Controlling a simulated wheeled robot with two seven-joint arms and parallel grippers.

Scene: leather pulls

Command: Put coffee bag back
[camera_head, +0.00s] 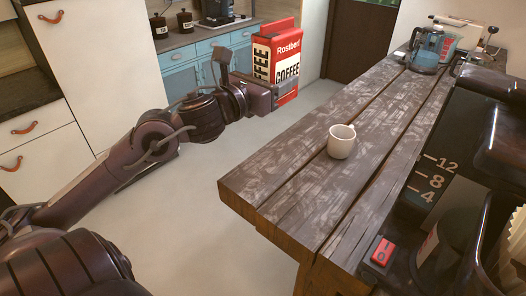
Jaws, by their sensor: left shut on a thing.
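A red, black and white coffee bag (287,48) marked "Rostbert COFFEE" is upright in the upper middle of the head view. My left gripper (284,90) is shut on its lower part and holds it up over the floor, left of the wooden table's far part. Part of the bag's lower front is hidden by the gripper. My right gripper does not show.
A long wooden table (290,163) bears a white mug (341,141), with a glass kettle (427,50) at its far end. A dark coffee machine (440,170) stands close at right. Blue cabinets (180,58) with a counter stand behind. The floor (215,200) between is clear.

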